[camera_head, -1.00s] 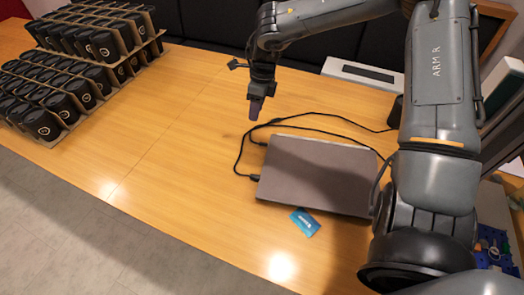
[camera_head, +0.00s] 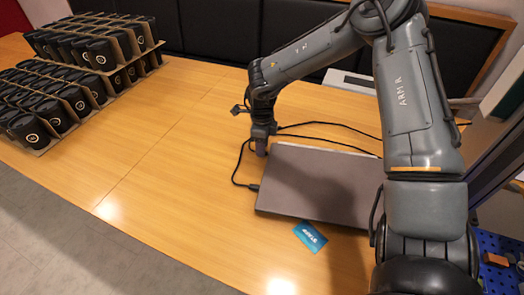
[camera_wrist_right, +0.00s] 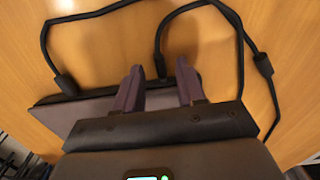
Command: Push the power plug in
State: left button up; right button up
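The closed grey laptop (camera_head: 300,185) lies on the wooden table; its edge also shows in the right wrist view (camera_wrist_right: 88,112). One black plug (camera_head: 254,187) sits at the laptop's left edge, on a cable. In the right wrist view a plug (camera_wrist_right: 67,84) is at the laptop edge on the left, and another plug (camera_wrist_right: 160,65) shows between and just beyond my fingertips. I cannot tell how deep either plug sits. My right gripper (camera_head: 261,148) is low at the laptop's upper left corner, open, with its two purple fingers apart. My left gripper is not in view.
Black cables (camera_head: 238,170) loop on the table beside the laptop. A blue card (camera_head: 311,237) lies at its front edge. Racks of black cups (camera_head: 95,55) stand at the back left. The table's left middle (camera_head: 165,140) is clear.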

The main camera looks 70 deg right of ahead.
jog(key=shift+f, duration=0.65)
grip_shut()
